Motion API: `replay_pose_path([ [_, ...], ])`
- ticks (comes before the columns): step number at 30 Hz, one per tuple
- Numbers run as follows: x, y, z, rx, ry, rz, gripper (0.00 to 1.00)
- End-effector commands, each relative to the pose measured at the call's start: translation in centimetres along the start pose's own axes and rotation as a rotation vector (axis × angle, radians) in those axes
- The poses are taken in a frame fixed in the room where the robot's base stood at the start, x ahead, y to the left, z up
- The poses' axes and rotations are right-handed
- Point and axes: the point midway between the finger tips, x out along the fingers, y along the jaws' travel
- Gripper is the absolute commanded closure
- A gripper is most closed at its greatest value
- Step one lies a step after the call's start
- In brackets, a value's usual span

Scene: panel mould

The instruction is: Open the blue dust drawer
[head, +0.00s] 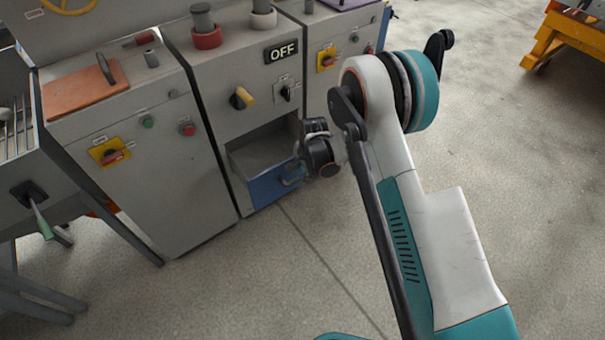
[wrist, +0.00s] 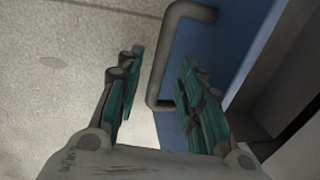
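The blue dust drawer (head: 270,190) is low in the middle grey cabinet. A grey inner space shows above and behind its blue front, so it appears partly out; how far is hard to tell. My gripper (head: 304,163) is at the right end of the drawer front and hides part of it. In the wrist view the grey bar handle (wrist: 165,58) stands out from the blue front (wrist: 225,45). My gripper's fingers (wrist: 160,78) are apart, with the near end of the handle between them. I see no clear contact.
A lever with a green grip (head: 42,222) sticks out at the left. The concrete floor (head: 240,285) before the drawer is clear. A yellow stand (head: 560,40) is far off at the upper right.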

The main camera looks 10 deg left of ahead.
Motion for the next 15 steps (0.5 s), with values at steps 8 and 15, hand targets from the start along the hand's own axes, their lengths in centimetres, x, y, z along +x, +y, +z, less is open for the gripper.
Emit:
replay_pose_path([
  [8, -5.4, 0.1, 0.0, 0.001, 0.000, 0.000, 0.65],
  [15, -8.9, 0.0, 0.0, 0.000, 0.000, 0.000, 0.65],
])
